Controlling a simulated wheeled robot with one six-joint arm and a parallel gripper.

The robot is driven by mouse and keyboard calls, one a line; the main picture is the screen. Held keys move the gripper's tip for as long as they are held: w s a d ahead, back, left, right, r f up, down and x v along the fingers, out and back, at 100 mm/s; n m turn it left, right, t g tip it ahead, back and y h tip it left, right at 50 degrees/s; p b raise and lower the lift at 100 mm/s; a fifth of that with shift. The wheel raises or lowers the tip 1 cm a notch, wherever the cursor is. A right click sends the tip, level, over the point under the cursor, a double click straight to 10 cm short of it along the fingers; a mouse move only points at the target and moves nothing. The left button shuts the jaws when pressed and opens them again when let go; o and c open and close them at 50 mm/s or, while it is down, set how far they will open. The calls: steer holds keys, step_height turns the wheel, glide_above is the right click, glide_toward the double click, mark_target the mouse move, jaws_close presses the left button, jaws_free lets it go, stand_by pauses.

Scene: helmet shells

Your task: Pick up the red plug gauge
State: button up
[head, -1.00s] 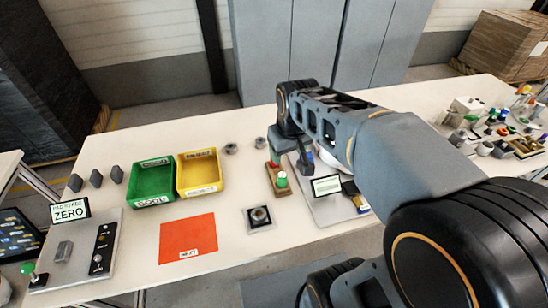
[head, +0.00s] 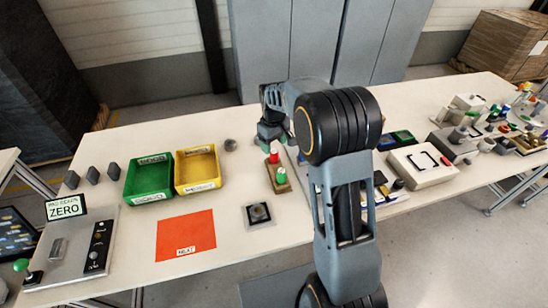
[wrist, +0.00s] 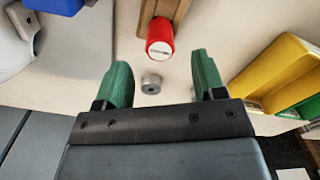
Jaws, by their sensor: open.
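The red plug gauge (head: 273,157) stands in a small wooden stand (head: 279,184), beside a green plug gauge (head: 281,175). My gripper (wrist: 163,76) is open and empty, with a green finger on each side. In the head view my gripper (head: 272,135) hangs behind the red plug gauge, apart from it. My arm partly hides the gripper there.
A yellow bin (head: 197,187) and a green bin (head: 150,196) stand to the left. An orange mat (head: 187,234) and a black square fixture (head: 258,212) lie in front.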

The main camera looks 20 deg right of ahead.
mark_target(274, 151)
steer(key=shift+f, duration=3.3)
steer(key=shift+s, duration=0.1)
steer(key=shift+c, duration=0.3)
steer(key=c, duration=0.8)
steer(key=shift+r, duration=0.15)
